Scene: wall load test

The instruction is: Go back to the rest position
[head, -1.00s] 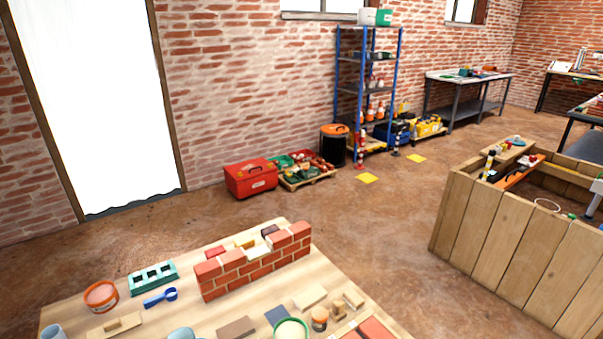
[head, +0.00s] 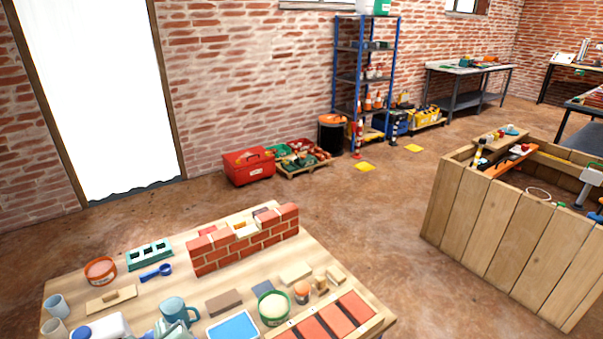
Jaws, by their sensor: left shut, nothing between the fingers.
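My left gripper (head: 178,328) shows at the bottom edge of the head view, low over the near part of the wooden table (head: 330,262). It is shut and holds nothing. Its fingertips are small and partly cut off by the frame edge. It is close to a teal mug (head: 173,309), and I cannot tell whether they touch. The white and blue part (head: 100,327) left of it looks like my left arm. My right gripper is not in view.
A small brick wall (head: 245,243) stands on the table. Around it are an orange tub (head: 100,270), a blue scoop (head: 156,272), a green-rimmed bowl (head: 273,308) and a blue tray (head: 233,327). A wooden planked box (head: 490,220) stands right; open floor lies between.

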